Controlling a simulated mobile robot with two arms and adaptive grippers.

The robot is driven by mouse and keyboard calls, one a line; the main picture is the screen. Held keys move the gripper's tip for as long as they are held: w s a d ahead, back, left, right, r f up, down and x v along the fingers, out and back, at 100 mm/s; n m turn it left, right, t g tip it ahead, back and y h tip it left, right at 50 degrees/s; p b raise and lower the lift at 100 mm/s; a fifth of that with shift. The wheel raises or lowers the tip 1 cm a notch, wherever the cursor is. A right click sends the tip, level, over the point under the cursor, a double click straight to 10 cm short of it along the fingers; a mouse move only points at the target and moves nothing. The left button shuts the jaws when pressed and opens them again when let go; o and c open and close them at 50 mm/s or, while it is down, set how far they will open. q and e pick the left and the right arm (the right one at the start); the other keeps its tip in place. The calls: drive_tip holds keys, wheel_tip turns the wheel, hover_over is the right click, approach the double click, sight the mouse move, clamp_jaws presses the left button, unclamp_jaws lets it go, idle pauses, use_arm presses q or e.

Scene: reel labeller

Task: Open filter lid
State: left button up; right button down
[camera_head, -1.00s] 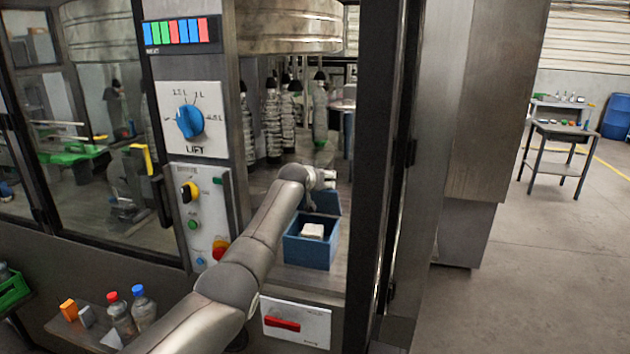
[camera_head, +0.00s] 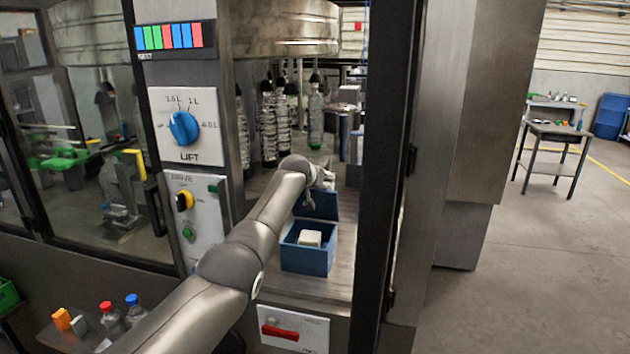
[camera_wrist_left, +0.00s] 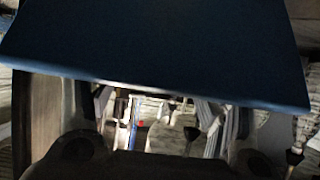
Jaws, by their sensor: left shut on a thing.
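The filter box is a small blue box (camera_head: 306,262) on the shelf inside the machine's open bay, with a white block (camera_head: 309,238) in it. Its blue lid (camera_head: 318,206) stands raised at the box's back side. My left gripper (camera_head: 318,188) is at the lid's upper edge and shut on it; my arm hides part of the contact. In the left wrist view the blue lid (camera_wrist_left: 160,50) fills the upper part, close in front of the gripper. My right gripper is not in view.
A dark door frame post (camera_head: 382,150) stands right of the bay. A control panel with a blue lift knob (camera_head: 184,128) is left of it. A red handle (camera_head: 280,330) is below the shelf.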

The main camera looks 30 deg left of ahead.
use_arm(q)
drive_tip(key=shift+f, duration=0.5)
drive_tip(key=o, duration=1.2)
drive_tip(key=shift+o, duration=1.2)
drive_tip(key=shift+w+f, duration=0.2)
drive_tip(key=shift+w, duration=0.15)
drive_tip(key=shift+o, duration=0.2)
drive_tip(key=shift+w+a, duration=0.1)
drive_tip(key=shift+w, duration=0.2)
drive_tip(key=shift+s+r, duration=0.4)
drive_tip(key=shift+s, duration=0.15)
drive_tip(key=v, duration=1.1)
